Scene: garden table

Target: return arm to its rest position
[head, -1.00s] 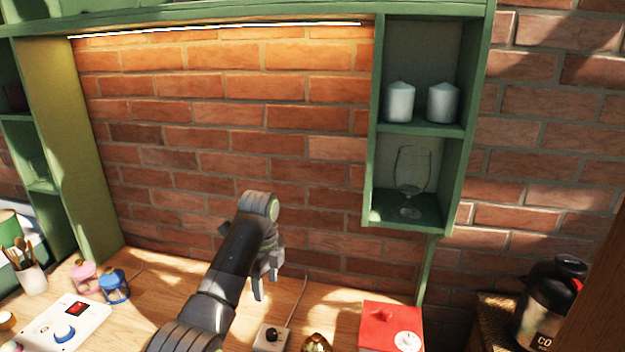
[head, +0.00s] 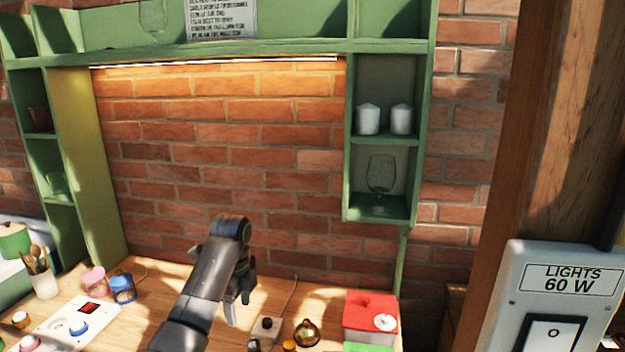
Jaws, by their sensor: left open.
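My left arm reaches up from the bottom of the head view over the wooden table (head: 150,300). Its gripper (head: 236,308) hangs fingers down from the wrist, above the table and in front of the brick wall. The gripper is open with nothing seen between its fingers. My right arm and gripper are not in view.
A red box (head: 370,312) stands right of the gripper, near a brass round object (head: 307,332) and a small switch box (head: 266,328). Left are blue (head: 122,287) and pink (head: 94,280) lanterns and a white control panel (head: 80,318). A light switch panel (head: 555,300) fills the right.

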